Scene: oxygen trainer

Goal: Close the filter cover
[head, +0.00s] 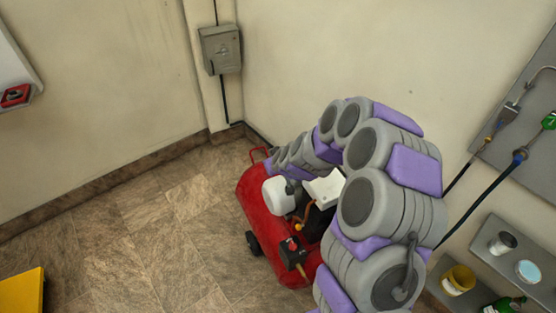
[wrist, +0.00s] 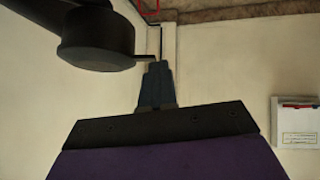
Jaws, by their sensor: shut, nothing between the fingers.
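A red compressor (head: 258,222) stands on the floor in the head view. On top of it are a white rounded part (head: 279,196) and a white angular piece (head: 325,187). I cannot tell for certain which part is the filter cover. In the wrist view a dark round part with a flat rim (wrist: 96,42) hangs at the upper left; it may be the filter housing or its cover. My gripper (wrist: 157,68) is shut and empty, just right of and below that dark part, with a thin tab near its tips. Whether they touch is unclear. My arm hides the gripper in the head view.
A grey wall box (head: 221,50) hangs near the room corner. At the right are a hose panel (head: 530,110) and shelves with a yellow cup (head: 458,280). Open tiled floor (head: 150,230) lies left of the compressor. A white wall sheet (wrist: 296,125) shows in the wrist view.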

